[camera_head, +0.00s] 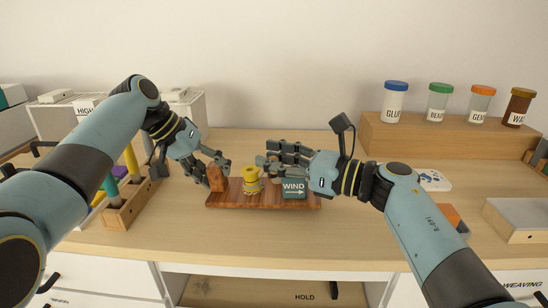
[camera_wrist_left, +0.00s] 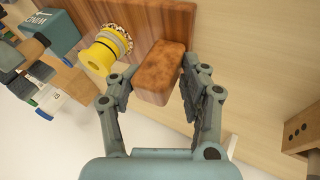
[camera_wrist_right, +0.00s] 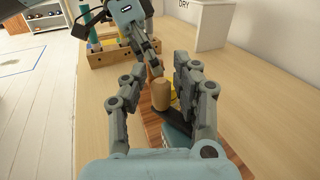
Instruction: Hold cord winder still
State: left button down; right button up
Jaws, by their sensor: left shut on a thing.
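The cord winder has a reddish wooden board (camera_head: 235,201) lying on the desk, a yellow spool (camera_head: 252,183) and a teal box marked WIND (camera_head: 293,188). A brown block (camera_head: 216,178) stands at the board's left end; it also shows in the left wrist view (camera_wrist_left: 161,72). My left gripper (camera_head: 213,172) is shut on this block, one finger on each side. My right gripper (camera_head: 268,160) is above the teal box, near the spool. In the right wrist view its fingers are apart, with the crank's wooden knob (camera_wrist_right: 160,93) between or just beyond them; contact is unclear.
A wooden rack (camera_head: 125,207) with coloured pegs stands left of the winder. A wooden riser (camera_head: 430,138) with labelled jars is at the back right. A pale box (camera_head: 515,220) is at the right. The desk in front of the board is clear.

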grip_shut()
jog(key=shift+s+n+g, duration=0.1)
jog(key=shift+n+g, duration=0.2)
jog(key=shift+g, duration=0.2)
jog(key=g, duration=0.1)
jog(key=n+g+y, duration=0.1)
jog(key=shift+s+d+n+g, duration=0.2)
jog(key=shift+n+g, duration=0.1)
jog(key=shift+s+d+f+n+g, duration=0.15)
jog(key=shift+n+g, duration=0.35)
jog(key=shift+g, duration=0.4)
jog(key=shift+s+d+r+n+g, duration=0.1)
jog(key=shift+s+d+n+g, duration=0.1)
jog(key=shift+n+g, duration=0.5)
jog(key=shift+s+d+f+n+g, duration=0.15)
jog(key=shift+n+g, duration=0.15)
jog(key=shift+g, duration=0.8)
jog(key=shift+r+y, duration=0.15)
jog(key=shift+y, duration=0.15)
jog(key=shift+o, duration=2)
grip_release()
jog(key=shift+r, duration=0.1)
jog(key=d, duration=0.7)
jog(key=shift+w+d, duration=0.25)
jog(key=shift+w, duration=0.1)
